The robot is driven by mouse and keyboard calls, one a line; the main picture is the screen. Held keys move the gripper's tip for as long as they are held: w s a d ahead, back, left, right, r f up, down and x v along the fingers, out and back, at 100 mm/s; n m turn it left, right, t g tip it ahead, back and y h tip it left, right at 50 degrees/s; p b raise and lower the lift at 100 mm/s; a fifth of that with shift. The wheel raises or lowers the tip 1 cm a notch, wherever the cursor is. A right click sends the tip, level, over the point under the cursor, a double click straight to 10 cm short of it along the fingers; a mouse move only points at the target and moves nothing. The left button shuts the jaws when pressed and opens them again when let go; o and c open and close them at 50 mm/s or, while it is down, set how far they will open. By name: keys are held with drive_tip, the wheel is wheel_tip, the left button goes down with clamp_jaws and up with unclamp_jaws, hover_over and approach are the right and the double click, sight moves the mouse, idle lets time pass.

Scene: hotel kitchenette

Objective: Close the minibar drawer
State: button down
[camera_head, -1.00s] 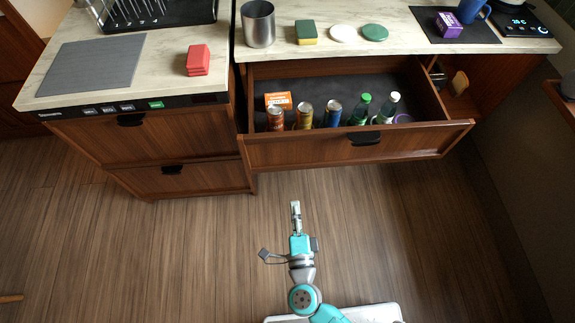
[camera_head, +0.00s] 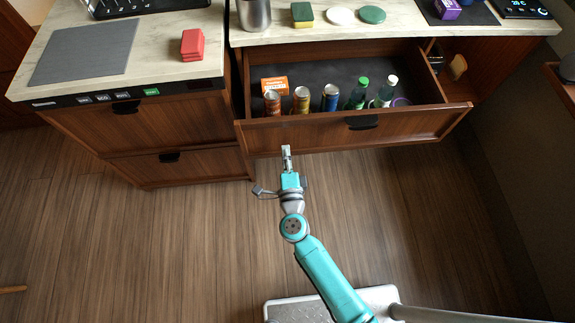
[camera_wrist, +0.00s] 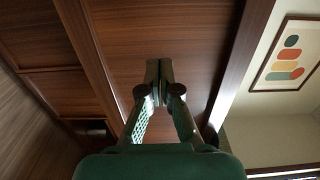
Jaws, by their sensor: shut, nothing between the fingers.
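The minibar drawer (camera_head: 300,139) is pulled open under the right-hand counter in the head view. Its wooden front has a black handle (camera_head: 361,122) right of centre. Inside stand several cans and bottles and an orange box (camera_head: 274,85). My gripper (camera_head: 286,149) is shut and empty, close in front of the left half of the drawer front. In the wrist view my gripper (camera_wrist: 159,72) points at a brown wooden panel (camera_wrist: 200,35), which fills the middle of the picture. I cannot tell whether the fingertips touch the wood.
Shut drawers (camera_head: 170,125) stand left of the open one. The counter above holds a metal cup (camera_head: 255,14), a sponge (camera_head: 302,15) and two round discs. A dark wall is at the right. The wooden floor (camera_head: 180,240) in front is clear.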

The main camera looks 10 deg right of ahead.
drive_tip(key=shift+w, duration=0.6)
drive_tip(key=shift+w, duration=0.1)
